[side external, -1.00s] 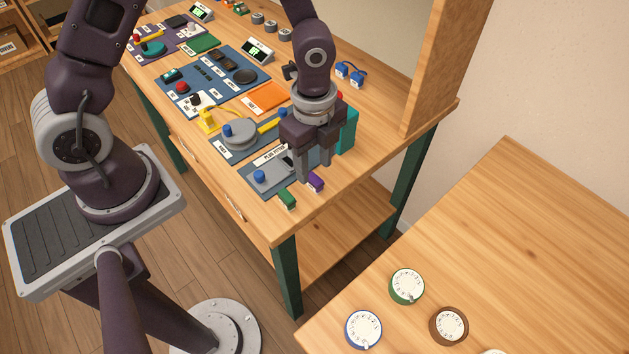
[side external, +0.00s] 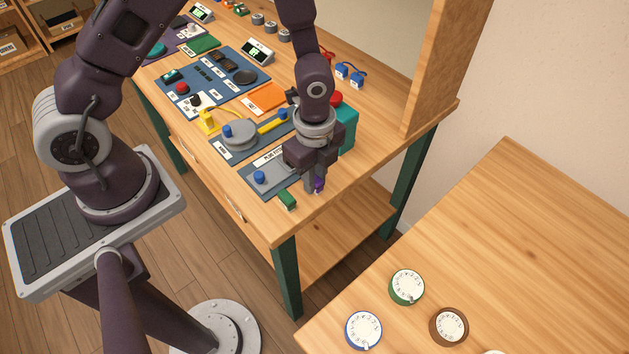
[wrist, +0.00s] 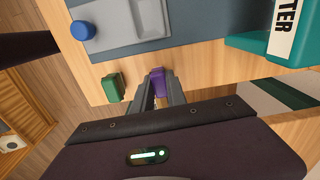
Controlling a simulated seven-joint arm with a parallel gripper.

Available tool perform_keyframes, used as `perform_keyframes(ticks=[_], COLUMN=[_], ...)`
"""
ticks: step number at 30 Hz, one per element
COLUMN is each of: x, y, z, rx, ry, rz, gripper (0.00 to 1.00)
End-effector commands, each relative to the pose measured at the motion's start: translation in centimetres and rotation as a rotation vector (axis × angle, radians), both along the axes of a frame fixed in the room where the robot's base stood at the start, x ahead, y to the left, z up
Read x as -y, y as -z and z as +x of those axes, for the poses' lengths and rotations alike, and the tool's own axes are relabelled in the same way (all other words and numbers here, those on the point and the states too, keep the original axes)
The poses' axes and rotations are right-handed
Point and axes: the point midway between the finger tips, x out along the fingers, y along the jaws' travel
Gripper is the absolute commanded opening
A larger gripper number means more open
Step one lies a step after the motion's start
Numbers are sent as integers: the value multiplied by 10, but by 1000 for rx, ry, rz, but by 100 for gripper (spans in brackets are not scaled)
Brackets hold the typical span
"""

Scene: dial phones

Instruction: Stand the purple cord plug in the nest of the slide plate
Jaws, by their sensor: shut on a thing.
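The purple cord plug (wrist: 158,82) is between my fingertips in the wrist view, low at the front edge of the bench. My gripper (side external: 316,186) is shut on it, and only a small part of the purple plug (side external: 319,184) shows in the side view. The slide plate (side external: 278,176) is a grey piece with a blue knob (side external: 259,177) on a dark blue mat. It lies just left of my gripper and also shows at the top of the wrist view (wrist: 150,20).
A green plug (side external: 287,200) lies on the bench just left of my gripper. A teal block (side external: 347,128) with a red top stands behind my gripper. A round grey turntable (side external: 240,139) is on the mat further back. The bench's front edge is close.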

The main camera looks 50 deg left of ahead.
Motion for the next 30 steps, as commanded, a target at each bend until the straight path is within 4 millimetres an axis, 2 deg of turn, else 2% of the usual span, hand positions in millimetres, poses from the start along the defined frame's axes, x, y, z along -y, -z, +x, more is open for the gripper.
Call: perform_keyframes(ticks=[5,12,15,17,19,24,26,30], x=[0,0,-1,-9,-27,-72,-81,-86], y=[-10,-71,-89,-97,-105,-114,-114,-85], z=[1,2,1,2,3,2,1,-1], rx=[3,6,4,2,-1,-2,-1,-7], ry=[-1,-2,-2,-2,-2,21,29,41], rz=[-2,-2,-1,-2,-3,-2,0,-1], gripper=[0,0,0,0,0,0,0,0])
